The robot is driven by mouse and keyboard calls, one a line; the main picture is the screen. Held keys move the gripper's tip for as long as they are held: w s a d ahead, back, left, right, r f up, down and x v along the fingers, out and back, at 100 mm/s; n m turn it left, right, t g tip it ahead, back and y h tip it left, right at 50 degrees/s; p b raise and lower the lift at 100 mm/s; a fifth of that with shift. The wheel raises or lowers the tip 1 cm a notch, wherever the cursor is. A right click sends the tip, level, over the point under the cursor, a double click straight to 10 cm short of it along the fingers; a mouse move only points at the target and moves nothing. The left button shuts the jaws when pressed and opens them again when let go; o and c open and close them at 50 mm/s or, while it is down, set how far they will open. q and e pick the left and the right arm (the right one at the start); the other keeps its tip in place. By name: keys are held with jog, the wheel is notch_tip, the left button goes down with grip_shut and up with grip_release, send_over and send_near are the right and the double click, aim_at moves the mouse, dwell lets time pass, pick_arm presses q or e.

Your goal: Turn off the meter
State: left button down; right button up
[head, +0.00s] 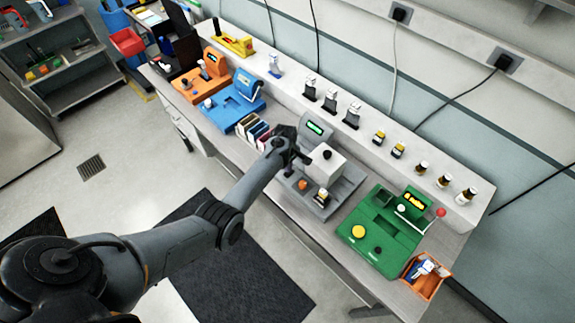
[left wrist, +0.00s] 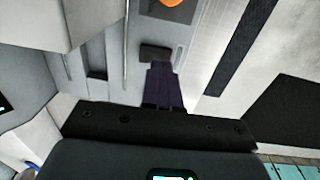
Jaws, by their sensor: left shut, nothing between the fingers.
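The meter is a grey module (head: 345,190) with a lit green display (head: 315,128) on an upright panel. A white box (head: 326,165) with a black knob on top stands on it, and an orange knob (head: 303,185) is at its front. My left gripper (head: 290,168) is at the meter's left front, beside the white box. In the left wrist view, its dark fingers (left wrist: 162,75) are shut and empty, pointing at a small black block (left wrist: 155,52) on the grey base. I cannot tell whether they touch it. My right gripper is not in view.
A blue module (head: 232,103) and several upright coloured boxes (head: 253,132) stand to the left. A green module (head: 380,235) with a red-tipped lever is at the right. Small bottles line the raised back shelf. An orange bin (head: 425,284) is at the right end.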

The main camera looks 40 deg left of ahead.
aim_at(286, 176)
pick_arm(q)
notch_tip(286, 176, up, 10)
jog(key=s, duration=0.1)
jog(key=shift+r, duration=0.25)
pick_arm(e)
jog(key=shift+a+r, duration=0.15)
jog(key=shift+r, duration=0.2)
